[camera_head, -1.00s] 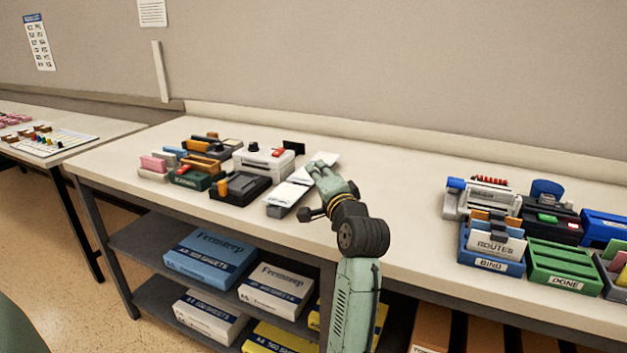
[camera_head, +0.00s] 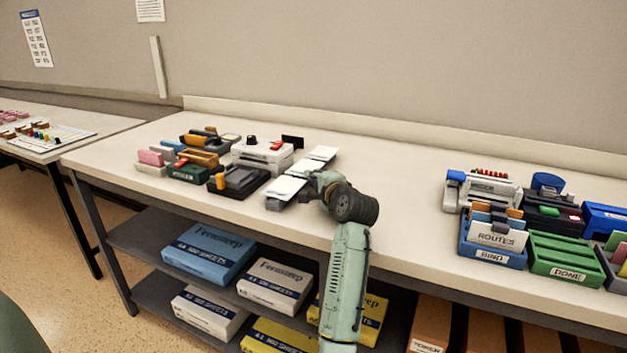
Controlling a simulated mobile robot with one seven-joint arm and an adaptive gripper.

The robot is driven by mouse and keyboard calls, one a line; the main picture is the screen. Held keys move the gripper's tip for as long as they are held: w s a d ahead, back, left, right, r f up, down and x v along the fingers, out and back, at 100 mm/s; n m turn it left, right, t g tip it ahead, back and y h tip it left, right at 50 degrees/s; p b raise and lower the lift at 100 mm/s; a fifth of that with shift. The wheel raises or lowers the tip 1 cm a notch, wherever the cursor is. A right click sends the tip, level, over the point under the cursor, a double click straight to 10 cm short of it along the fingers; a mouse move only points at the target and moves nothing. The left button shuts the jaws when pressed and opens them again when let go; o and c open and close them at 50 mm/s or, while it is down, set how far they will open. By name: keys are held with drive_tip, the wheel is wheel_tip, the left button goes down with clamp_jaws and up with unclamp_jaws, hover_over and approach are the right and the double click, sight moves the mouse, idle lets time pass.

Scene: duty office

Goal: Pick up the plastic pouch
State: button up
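A white, flat piece that looks like the plastic pouch (camera_head: 286,187) lies on a small grey holder (camera_head: 275,205) near the front edge of the bench. A second white, flat piece (camera_head: 322,153) shows just behind it; I cannot tell whether the two are one pouch or separate. My gripper (camera_head: 304,186) is low over the bench, right at the right side of these white pieces. Its fingers are small and partly hidden by my wrist, so I cannot see whether they are apart or closed on anything.
A black and grey device (camera_head: 238,181), a white machine with a red part (camera_head: 263,153) and a green organiser (camera_head: 188,173) crowd the left. The blue BIND tray (camera_head: 490,258) and green DONE tray (camera_head: 562,262) stand right. The bench between is clear. Paper boxes fill the shelves below.

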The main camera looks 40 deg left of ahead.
drive_tip(key=shift+w+a+f, duration=0.1)
drive_tip(key=shift+w+a, duration=0.1)
drive_tip(key=shift+a, duration=0.2)
drive_tip(key=c, duration=0.4)
drive_tip(key=shift+f, duration=0.15)
idle(0.6)
wheel_tip(320, 180, up, 3)
drive_tip(key=shift+f+p, duration=0.1)
drive_tip(key=shift+p, duration=1.1)
